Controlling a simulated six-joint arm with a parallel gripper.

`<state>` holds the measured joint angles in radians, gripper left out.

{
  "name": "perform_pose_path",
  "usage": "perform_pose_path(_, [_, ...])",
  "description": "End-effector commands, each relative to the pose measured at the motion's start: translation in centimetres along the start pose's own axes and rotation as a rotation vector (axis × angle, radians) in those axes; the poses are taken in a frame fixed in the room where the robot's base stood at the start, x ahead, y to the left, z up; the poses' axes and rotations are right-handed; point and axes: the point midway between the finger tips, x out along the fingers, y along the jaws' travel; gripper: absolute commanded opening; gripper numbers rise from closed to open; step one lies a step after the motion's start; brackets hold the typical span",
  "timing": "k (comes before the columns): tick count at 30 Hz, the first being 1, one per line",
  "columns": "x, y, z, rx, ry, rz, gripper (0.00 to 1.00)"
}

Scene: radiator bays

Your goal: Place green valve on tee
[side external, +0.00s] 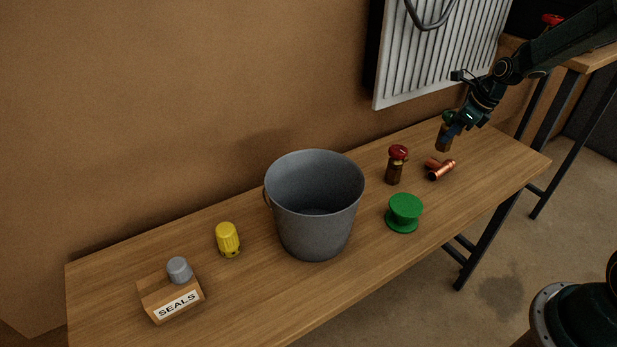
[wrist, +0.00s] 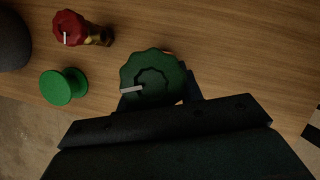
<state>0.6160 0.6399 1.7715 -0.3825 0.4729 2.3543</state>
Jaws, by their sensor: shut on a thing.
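My gripper (side external: 451,128) is shut on the green valve (side external: 443,144), holding it roughly upright, apparently just above the table. Its brass lower body shows in the side view. In the wrist view the valve's scalloped green handle (wrist: 152,78) with a white mark sits between the fingers of my gripper (wrist: 160,97). The copper tee (side external: 440,169) lies on the table close to the held valve and appears apart from it. In the wrist view the handle hides most of what lies below; only a small copper-coloured sliver shows at its upper edge.
A red-handled valve (side external: 397,164) and a green spool (side external: 404,213) stand left of the tee. A white radiator (side external: 435,50) hangs behind.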

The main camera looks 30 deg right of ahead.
Motion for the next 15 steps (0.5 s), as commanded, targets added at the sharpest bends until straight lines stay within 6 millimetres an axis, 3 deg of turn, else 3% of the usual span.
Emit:
perform_pose_path(5, [0.2,0.0,0.0,-0.001,-0.002,-0.001,0.00])
perform_pose_path(15, [3.2,0.0,-1.4,0.000,0.000,0.000,0.00])
